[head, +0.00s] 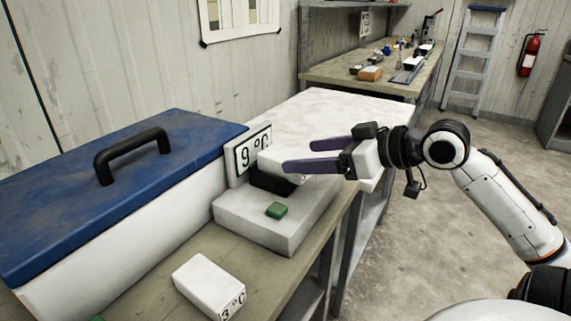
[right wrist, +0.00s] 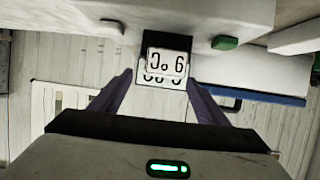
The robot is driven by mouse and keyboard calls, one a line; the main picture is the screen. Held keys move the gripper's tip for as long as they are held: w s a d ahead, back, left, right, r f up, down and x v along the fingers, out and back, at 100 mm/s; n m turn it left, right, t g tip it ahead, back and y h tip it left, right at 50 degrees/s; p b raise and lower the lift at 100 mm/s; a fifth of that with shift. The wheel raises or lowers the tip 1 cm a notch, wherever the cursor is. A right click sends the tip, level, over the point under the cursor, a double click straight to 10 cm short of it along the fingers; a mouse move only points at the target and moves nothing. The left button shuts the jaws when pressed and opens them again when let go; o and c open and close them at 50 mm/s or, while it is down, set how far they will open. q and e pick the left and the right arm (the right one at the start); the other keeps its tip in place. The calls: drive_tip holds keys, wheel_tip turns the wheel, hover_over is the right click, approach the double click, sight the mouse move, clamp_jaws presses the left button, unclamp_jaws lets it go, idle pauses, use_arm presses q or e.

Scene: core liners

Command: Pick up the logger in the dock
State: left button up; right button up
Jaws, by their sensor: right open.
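The logger (head: 268,158) is a white block in the black cradle of the dock (head: 232,222), a white base with a green button (head: 277,210). In the right wrist view the logger's face (right wrist: 168,62) reads 9 °C upside down, between the lines of the fingers. My right gripper (head: 288,156) is open, its purple fingertips at the logger's right end. The wrist view also shows the spread fingers (right wrist: 159,82). I cannot tell whether they touch the logger. My left gripper is not in view.
A 9 °C sign (head: 253,152) stands behind the dock. A blue-lidded cooler (head: 70,190) fills the left. Another white block marked 3 °C (head: 205,280) lies on the bench in front. The pale worktop (head: 335,108) beyond the dock is clear.

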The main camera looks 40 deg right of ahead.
sight(292, 157)
drive_tip(key=x, duration=0.4)
drive_tip(key=shift+w+a+f+b, duration=0.25)
drive_tip(key=shift+a+f+b, duration=0.05)
drive_tip(key=shift+a, duration=0.05)
drive_tip(key=c, duration=1.2)
